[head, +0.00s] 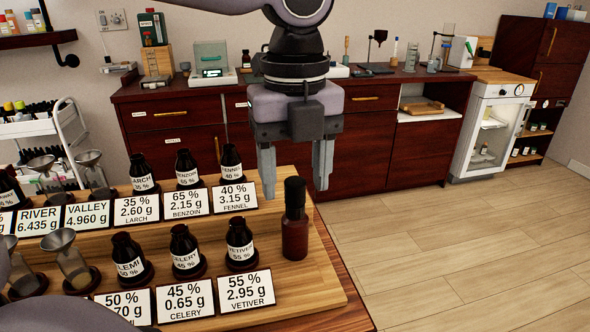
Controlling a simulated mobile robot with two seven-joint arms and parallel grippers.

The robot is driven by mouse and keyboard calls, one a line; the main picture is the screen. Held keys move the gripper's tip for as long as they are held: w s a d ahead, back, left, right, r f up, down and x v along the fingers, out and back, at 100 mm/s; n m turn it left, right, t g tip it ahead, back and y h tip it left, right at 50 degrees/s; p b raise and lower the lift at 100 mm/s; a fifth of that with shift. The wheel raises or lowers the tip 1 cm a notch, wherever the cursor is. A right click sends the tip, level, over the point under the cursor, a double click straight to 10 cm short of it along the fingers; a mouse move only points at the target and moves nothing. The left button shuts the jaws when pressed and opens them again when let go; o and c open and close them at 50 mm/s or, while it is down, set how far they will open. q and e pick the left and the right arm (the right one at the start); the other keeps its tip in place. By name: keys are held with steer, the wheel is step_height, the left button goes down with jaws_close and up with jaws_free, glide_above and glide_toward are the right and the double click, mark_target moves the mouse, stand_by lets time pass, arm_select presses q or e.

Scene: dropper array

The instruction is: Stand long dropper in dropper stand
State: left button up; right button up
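My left gripper (295,192) comes down from the top of the head view, with two grey fingers spread apart and nothing seen between them but the background and a dark cap. A tall dark-capped amber bottle (295,238) stands upright at the right end of the wooden stepped rack (322,290). Its black top shows in the gap between the fingertips; I cannot tell whether it is level with them or farther off. I cannot make out for sure a separate long dropper or dropper stand. My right gripper is not in view.
Several small labelled dark bottles (240,240) stand on the rack's steps behind white cards (250,290). Glass funnel-like vessels (70,258) stand at left. A dark wood counter (370,120) with lab gear runs along the wall. Open floor (450,250) lies at right.

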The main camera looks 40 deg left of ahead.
arm_select(q)
steer(key=shift+r, duration=0.1)
step_height(320, 180, up, 7)
steer(key=shift+p, duration=0.4)
